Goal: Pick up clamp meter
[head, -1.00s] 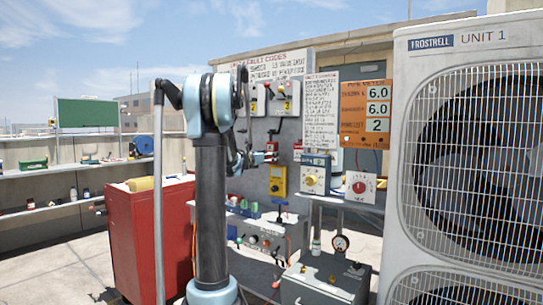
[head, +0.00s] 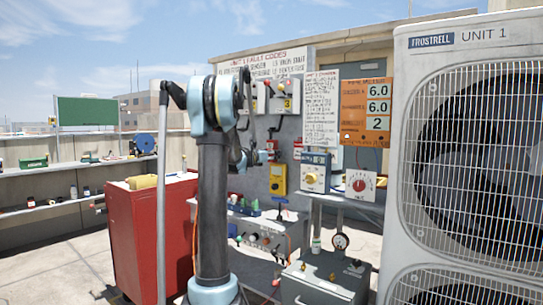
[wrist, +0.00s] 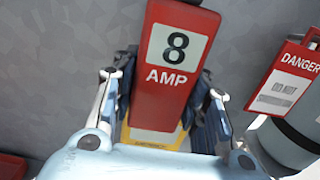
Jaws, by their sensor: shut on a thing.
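In the head view, my gripper (head: 260,157) is small and partly hidden by my arm.
A yellow device (head: 278,180) hangs on the panel just below. A red "DANGER" tag (wrist: 290,78) hangs close at right. A bench (head: 270,232) with instruments stands below. A red cabinet (head: 150,235) is at left and the condenser unit (head: 465,150) at right.

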